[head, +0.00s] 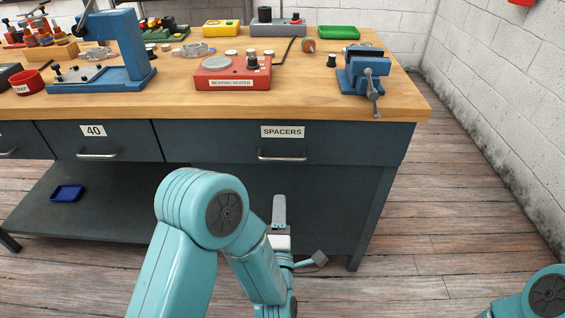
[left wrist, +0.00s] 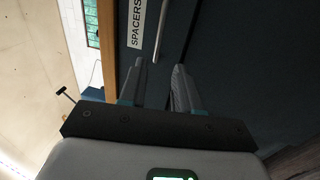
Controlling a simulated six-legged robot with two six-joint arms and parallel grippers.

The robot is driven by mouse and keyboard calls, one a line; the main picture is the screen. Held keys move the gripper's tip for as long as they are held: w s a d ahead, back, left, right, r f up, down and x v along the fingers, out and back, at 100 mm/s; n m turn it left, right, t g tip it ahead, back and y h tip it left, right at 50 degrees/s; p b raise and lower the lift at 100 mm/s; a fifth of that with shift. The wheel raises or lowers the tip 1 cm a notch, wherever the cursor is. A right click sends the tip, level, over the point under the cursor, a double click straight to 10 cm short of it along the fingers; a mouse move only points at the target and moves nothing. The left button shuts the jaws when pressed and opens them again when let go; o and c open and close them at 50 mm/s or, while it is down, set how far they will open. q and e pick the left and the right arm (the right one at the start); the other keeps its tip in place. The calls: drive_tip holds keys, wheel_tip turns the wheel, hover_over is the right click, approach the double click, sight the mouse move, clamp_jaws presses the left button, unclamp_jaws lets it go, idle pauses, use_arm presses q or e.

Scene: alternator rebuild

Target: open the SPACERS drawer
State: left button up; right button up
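The SPACERS drawer (head: 220,142) is a dark grey drawer under the right part of the bench top, flush with the front. Its white SPACERS label (head: 283,132) sits above a silver bar handle (head: 282,156). My left gripper (head: 279,212) is in front of the bench, below the handle in the head view and partly hidden by my own arm. In the left wrist view my left gripper (left wrist: 158,88) is open and empty, with the handle (left wrist: 161,32) ahead of the gap between its fingers. The handle appears apart from the fingers. My right gripper is out of view.
A drawer labelled 40 (head: 105,143) is to the left. The wooden bench top (head: 170,100) carries a red bearing heater (head: 232,75), a blue press (head: 118,50) and a blue vise (head: 364,72). A blue tray (head: 67,193) lies on the lower shelf. Floor at right is clear.

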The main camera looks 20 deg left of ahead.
sight(281, 159)
use_arm(q)
drive_tip(key=x, duration=1.5)
clamp_jaws()
